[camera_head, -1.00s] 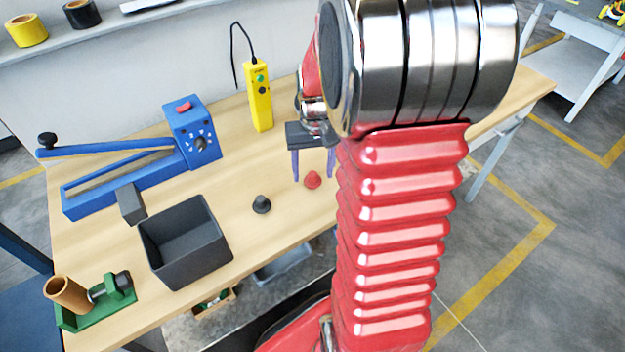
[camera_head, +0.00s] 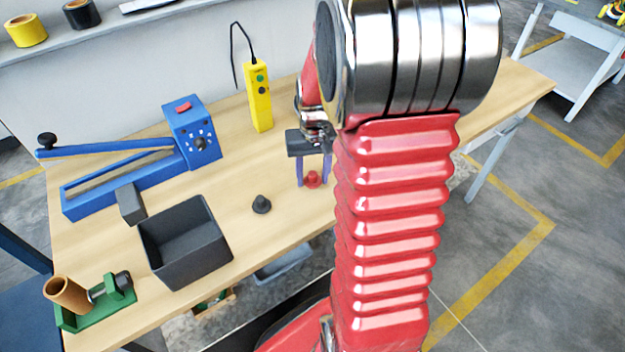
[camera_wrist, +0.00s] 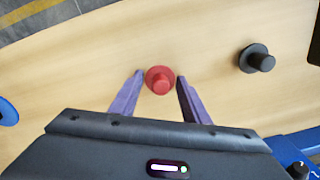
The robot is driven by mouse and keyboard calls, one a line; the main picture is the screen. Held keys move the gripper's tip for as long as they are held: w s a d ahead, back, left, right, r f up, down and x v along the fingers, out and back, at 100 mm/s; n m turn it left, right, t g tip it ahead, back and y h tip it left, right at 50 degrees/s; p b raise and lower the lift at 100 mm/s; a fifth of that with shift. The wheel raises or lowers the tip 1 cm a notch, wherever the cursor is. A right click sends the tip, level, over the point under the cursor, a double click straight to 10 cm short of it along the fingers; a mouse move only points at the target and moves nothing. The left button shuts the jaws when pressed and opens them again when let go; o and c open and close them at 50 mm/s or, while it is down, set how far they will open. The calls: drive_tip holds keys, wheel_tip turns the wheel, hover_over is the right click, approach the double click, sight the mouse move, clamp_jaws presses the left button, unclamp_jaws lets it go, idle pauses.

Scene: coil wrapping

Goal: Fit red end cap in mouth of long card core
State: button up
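The red end cap (camera_head: 312,179) stands on the wooden bench, narrow end up. My gripper (camera_head: 313,182) is lowered over it, with its purple fingers on either side. In the wrist view, the red end cap (camera_wrist: 159,80) lies between the two open fingertips of my gripper (camera_wrist: 160,77), with a gap visible on each side. The card core (camera_head: 68,294) is a brown tube, tilted, held in a green clamp stand (camera_head: 98,312) at the bench's front left corner. Its open mouth faces up and to the left.
A black end cap (camera_head: 261,204) stands left of the red one, also in the wrist view (camera_wrist: 257,58). A dark open bin (camera_head: 205,257) lies between it and the clamp stand. A blue sealer (camera_head: 120,185) and a yellow pendant (camera_head: 259,95) stand farther back.

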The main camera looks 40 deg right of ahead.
sight(312, 172)
drive_tip(key=c, duration=0.7)
drive_tip(key=shift+o, duration=0.2)
drive_tip(key=shift+r, duration=0.1)
wheel_tip(312, 172, up, 10)
drive_tip(key=shift+f, duration=0.1)
drive_tip(key=shift+w, duration=0.1)
idle(0.4)
drive_tip(key=w+a+f+n, duration=0.1)
drive_tip(key=w+a+f, duration=0.1)
drive_tip(key=w+a, duration=0.3)
drive_tip(key=w+a+f+n, duration=0.2)
drive_tip(key=w+a, duration=0.3)
drive_tip(key=a, duration=0.3)
drive_tip(key=w+a+f+n, duration=0.2)
drive_tip(key=w+a+f, duration=0.2)
drive_tip(key=a, duration=0.3)
drive_tip(key=shift+w+a+f, duration=0.1)
drive_tip(key=shift+w+f, duration=0.15)
drive_tip(key=shift+w, duration=0.35)
